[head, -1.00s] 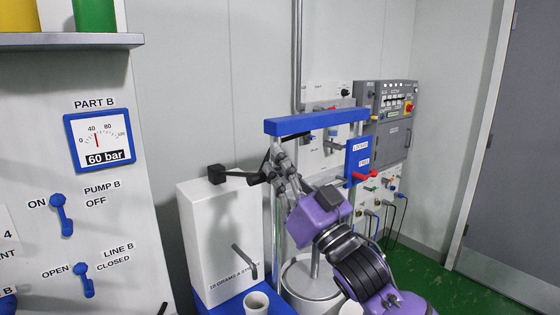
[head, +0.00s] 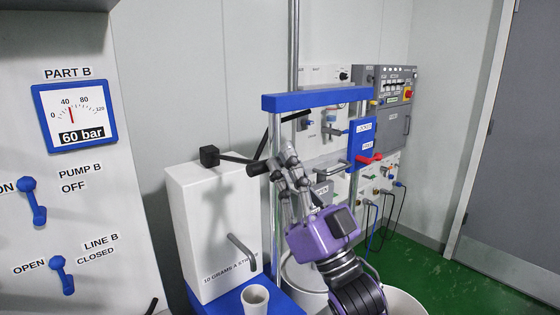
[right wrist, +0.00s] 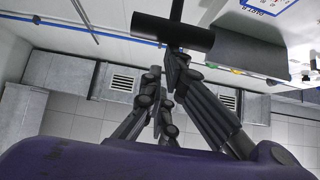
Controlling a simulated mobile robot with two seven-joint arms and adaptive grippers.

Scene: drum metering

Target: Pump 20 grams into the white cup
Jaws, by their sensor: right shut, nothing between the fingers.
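The white cup (head: 255,299) stands upright on a blue stand (head: 228,301), below and in front of the bent grey spout (head: 242,252). The spout comes out of a white pump box (head: 212,230) labelled 10 grams a stroke. A black lever with a pivot block (head: 209,156) sits on top of the box and ends in a black grip (head: 258,168). My right gripper (head: 283,163) is shut and empty, its fingertips at the grip, which also shows in the right wrist view (right wrist: 172,32). I cannot tell whether they touch. My left gripper is out of view.
A blue-topped frame (head: 315,98) stands close behind my right gripper, with a drum (head: 303,275) beneath. At left is a panel with a gauge (head: 75,116) reading 60 bar and blue valve handles (head: 33,200). Green floor (head: 425,262) is open at right.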

